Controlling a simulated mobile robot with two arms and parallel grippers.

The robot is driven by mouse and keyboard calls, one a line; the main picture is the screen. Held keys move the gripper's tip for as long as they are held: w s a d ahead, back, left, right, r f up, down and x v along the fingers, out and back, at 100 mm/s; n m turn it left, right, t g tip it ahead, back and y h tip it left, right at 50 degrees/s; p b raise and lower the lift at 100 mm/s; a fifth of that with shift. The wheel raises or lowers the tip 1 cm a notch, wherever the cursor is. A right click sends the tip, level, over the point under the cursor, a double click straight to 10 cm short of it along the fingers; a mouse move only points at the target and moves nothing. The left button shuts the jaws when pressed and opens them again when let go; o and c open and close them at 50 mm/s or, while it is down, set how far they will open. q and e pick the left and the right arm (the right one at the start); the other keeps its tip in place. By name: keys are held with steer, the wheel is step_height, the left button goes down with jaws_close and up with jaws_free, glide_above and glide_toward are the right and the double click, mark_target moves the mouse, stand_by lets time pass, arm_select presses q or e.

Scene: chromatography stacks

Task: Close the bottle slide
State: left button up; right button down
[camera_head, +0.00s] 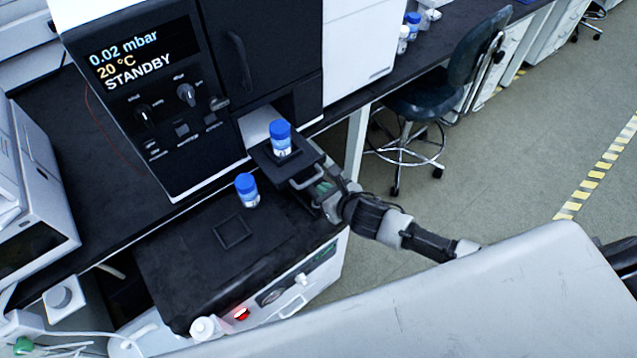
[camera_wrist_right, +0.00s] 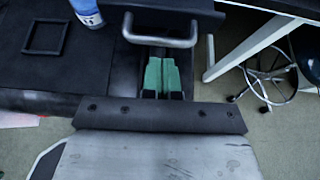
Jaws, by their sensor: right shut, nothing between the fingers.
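The bottle slide (camera_head: 262,157) is a black tray sticking out of the opening in the black instrument. A blue-capped bottle (camera_head: 281,139) stands upright on it. The slide's grey handle (camera_head: 305,178) is on its front edge and also shows in the right wrist view (camera_wrist_right: 160,43). My right gripper (camera_head: 321,187) is at the handle from the front right. In the right wrist view its green fingers (camera_wrist_right: 160,62) are together and empty, with the tips close to the handle bar; I cannot tell if they touch. My left gripper is not in view.
A second blue-capped bottle (camera_head: 247,190) stands on the lower black top beside an empty square frame (camera_head: 233,232). The instrument's display panel (camera_head: 132,50) reads STANDBY. A stool (camera_head: 440,90) stands on the open floor at right.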

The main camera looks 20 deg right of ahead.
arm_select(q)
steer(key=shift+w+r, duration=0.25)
arm_select(e)
steer(key=shift+w+a+f, duration=0.15)
steer(key=shift+w+a, duration=0.1)
steer(key=shift+w, duration=0.35)
steer(key=shift+w+a+f, duration=0.1)
steer(key=shift+w+a, duration=0.1)
steer(key=shift+w, duration=0.4)
